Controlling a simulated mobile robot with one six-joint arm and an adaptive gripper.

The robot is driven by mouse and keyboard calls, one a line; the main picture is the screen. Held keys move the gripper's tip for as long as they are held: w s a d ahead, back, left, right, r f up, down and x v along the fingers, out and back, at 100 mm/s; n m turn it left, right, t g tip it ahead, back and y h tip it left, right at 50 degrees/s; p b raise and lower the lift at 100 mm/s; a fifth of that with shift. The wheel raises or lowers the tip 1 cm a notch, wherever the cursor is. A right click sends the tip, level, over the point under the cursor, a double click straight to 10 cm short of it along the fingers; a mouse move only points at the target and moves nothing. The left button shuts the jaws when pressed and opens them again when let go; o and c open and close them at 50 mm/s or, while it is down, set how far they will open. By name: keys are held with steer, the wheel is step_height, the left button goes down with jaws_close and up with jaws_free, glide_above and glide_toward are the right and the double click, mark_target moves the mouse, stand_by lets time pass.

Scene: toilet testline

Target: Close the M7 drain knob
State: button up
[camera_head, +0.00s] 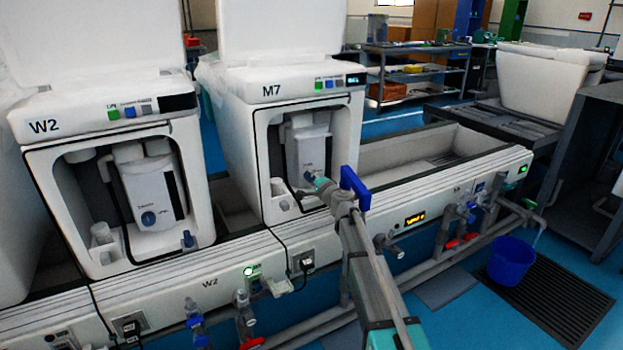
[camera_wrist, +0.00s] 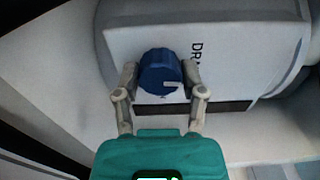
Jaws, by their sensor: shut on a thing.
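The M7 unit (camera_head: 273,92) is the white machine in the middle of the head view, with its front recess open. The drain knob (camera_wrist: 160,72) is a round blue knob with a pale mark, on a white housing with partly hidden lettering in the wrist view. In the head view the knob (camera_head: 309,177) is small and partly hidden near my gripper's tip. My gripper (camera_wrist: 160,78) reaches into the M7 recess, with one finger on each side of the knob, shut on it.
The W2 unit (camera_head: 120,185) stands to the left with a similar blue knob (camera_head: 148,219). Pipes with blue and red valve handles (camera_head: 452,244) run along the bench front. A blue bucket (camera_head: 511,261) hangs or stands over a floor grate (camera_head: 560,300) at right.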

steer(key=shift+n, duration=1)
steer(key=o, duration=1.2)
steer(key=shift+c, duration=0.2)
steer(key=shift+s, duration=0.1)
steer(key=v, duration=1.1)
steer(key=shift+s+d, duration=0.25)
steer(key=shift+d, duration=0.05)
steer(key=shift+s, duration=0.1)
